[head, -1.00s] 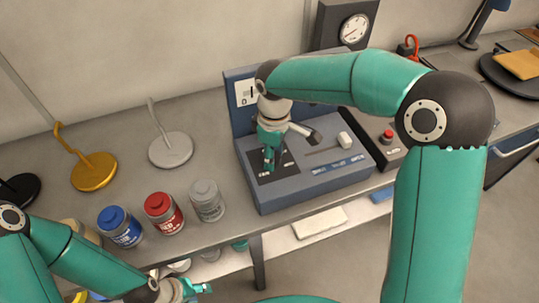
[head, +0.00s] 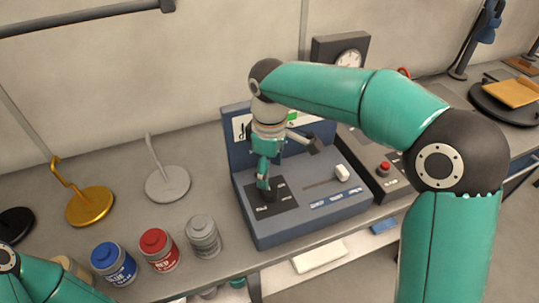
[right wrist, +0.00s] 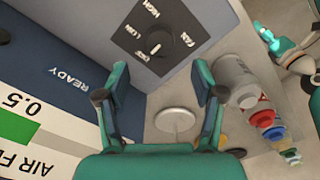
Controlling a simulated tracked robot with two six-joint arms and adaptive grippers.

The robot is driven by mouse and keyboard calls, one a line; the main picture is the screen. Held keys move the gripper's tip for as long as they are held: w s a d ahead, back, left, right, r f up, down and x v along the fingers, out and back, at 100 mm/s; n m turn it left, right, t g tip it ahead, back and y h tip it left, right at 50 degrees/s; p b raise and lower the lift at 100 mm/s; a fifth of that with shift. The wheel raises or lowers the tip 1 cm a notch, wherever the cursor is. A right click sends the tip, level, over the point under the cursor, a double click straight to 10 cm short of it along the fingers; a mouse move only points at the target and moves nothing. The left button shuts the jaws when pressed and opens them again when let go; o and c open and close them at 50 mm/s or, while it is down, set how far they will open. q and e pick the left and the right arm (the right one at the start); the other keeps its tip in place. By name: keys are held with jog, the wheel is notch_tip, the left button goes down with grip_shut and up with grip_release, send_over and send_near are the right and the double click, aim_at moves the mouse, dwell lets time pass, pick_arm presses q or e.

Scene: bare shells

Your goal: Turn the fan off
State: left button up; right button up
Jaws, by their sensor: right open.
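A blue-grey console (head: 310,222) stands on the bench, with a black dial plate carrying a round black knob (right wrist: 160,42) at its left. In the right wrist view the plate reads FAN, LOW and HIGH; another small label is hard to read. The knob's pale mark points toward that small label, at lower left in that view. My right gripper (head: 263,183) is open just above the knob, apparently apart from it. An upright panel (right wrist: 50,110) shows READY, 0.5 and a green bar. My left gripper (right wrist: 275,42) shows small in the right wrist view; its jaws are unclear.
The console also has a pale slider (head: 342,172). A red button box (head: 384,168) stands to its right. Blue (head: 113,262), red (head: 158,248) and grey (head: 203,236) jars stand left of it, with hooked stands behind. Bench between is clear.

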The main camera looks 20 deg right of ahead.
jog(key=shift+r, duration=2.25)
